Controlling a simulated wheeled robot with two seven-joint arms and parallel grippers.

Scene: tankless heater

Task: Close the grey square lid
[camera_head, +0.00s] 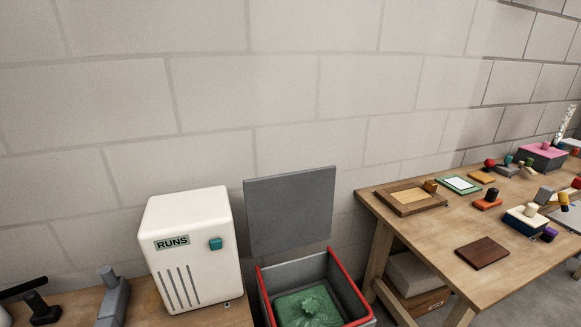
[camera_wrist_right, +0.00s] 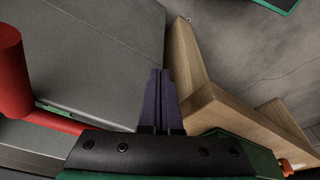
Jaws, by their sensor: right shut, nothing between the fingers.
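The grey square lid (camera_head: 290,212) stands open, roughly upright, at the back of a grey bin with a red rim (camera_head: 350,280) in the head view. A green bag-like bundle (camera_head: 308,306) lies inside the bin. In the right wrist view, my right gripper (camera_wrist_right: 162,75) has its dark fingers together and empty. A flat grey surface (camera_wrist_right: 90,45) lies to the left of the fingers, with a red bar (camera_wrist_right: 12,75) at the left edge; whether this surface is the lid or a bin wall, I cannot tell. My left gripper is not in view.
A white box marked RUNS (camera_head: 190,250) stands left of the bin. A wooden table (camera_head: 430,230) with several small objects stands to the right. In the right wrist view, a wooden beam (camera_wrist_right: 215,100) is close to the right of the fingers.

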